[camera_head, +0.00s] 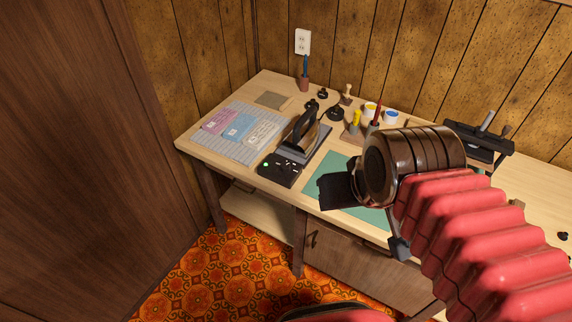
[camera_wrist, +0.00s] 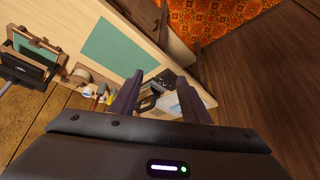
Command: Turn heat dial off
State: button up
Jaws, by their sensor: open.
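A black control box (camera_head: 279,172) stands on the table in front of the iron, with a green light lit on its left side. Small white marks show on its top; the dial is too small to make out its setting. The iron (camera_head: 302,133) rests on a grey stand behind the box. My gripper (camera_head: 338,190) is over the green mat, to the right of the box and apart from it. In the wrist view my gripper (camera_wrist: 158,102) has its fingers spread, with nothing between them touching. The box (camera_wrist: 170,78) shows beyond the fingers, partly hidden by them.
A green mat (camera_head: 320,184) lies right of the box. A striped cloth (camera_head: 228,146) with coloured packets lies left. Pots, spools and a brush stand along the back. A black clamp-like device (camera_head: 478,145) stands at right. Wood panels close off the left side.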

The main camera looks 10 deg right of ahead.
aim_at(285, 166)
jog(key=z, duration=0.8)
jog(key=k, duration=0.8)
jog(key=u, duration=0.7)
jog(key=i, duration=1)
